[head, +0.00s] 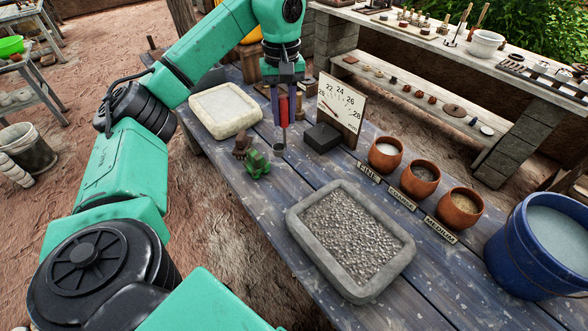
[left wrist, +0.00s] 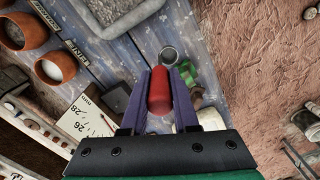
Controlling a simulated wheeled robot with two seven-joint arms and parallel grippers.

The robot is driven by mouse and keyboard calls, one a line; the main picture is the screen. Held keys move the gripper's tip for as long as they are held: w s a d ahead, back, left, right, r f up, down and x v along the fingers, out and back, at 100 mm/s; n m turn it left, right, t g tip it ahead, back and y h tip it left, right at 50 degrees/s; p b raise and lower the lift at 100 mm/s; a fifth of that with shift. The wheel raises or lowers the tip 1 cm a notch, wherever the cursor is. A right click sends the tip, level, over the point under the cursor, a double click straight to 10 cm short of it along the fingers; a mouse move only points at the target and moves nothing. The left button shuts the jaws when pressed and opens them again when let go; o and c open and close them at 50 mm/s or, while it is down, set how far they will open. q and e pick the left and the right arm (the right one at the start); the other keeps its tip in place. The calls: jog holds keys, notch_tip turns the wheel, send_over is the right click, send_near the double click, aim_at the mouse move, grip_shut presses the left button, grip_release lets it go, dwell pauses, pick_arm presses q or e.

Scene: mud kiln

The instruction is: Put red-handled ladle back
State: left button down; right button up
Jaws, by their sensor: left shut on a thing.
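The red-handled ladle hangs upright in my left gripper (head: 285,116), its red handle (head: 284,108) between the two purple fingers. Its small grey cup (head: 279,148) is at the lower end, close to the blue plank table (head: 262,211); I cannot tell whether it touches. In the left wrist view the red handle (left wrist: 160,96) lies between the fingers (left wrist: 159,74), with the round cup (left wrist: 168,55) beyond. My right gripper is not in view.
A green and brown figure (head: 257,163) stands close left of the cup. A dark block (head: 322,138) and a numbered board (head: 341,106) stand right. Three clay pots (head: 385,153), a gravel tray (head: 297,223), a pale tray (head: 223,109) and a blue bucket (head: 515,245) are around.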

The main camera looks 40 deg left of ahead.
aim_at(283, 153)
pick_arm(q)
jog(key=shift+w+a+f+b, duration=0.1)
jog(key=shift+a+f+b, duration=0.15)
jog(key=shift+f+b, duration=0.75)
jog(key=f+b, duration=0.1)
jog(key=f, duration=0.1)
jog(key=s+f+b, duration=0.1)
jog(key=f+b, duration=0.1)
jog(key=f, duration=0.1)
jog(key=f+b, duration=0.1)
jog(key=f, duration=0.2)
jog(key=shift+s+d, duration=0.15)
jog(key=shift+d, duration=0.1)
notch_tip(283, 153, down, 9)
jog(key=shift+w+a+p, duration=0.15)
jog(key=shift+w+p, duration=0.15)
jog(key=shift+p, duration=0.05)
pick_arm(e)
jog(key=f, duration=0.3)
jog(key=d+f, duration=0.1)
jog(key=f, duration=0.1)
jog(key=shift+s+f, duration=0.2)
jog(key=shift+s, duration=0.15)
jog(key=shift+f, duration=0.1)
pick_arm(q)
jog(key=c, duration=0.8)
grip_release()
jog(key=shift+o, duration=0.6)
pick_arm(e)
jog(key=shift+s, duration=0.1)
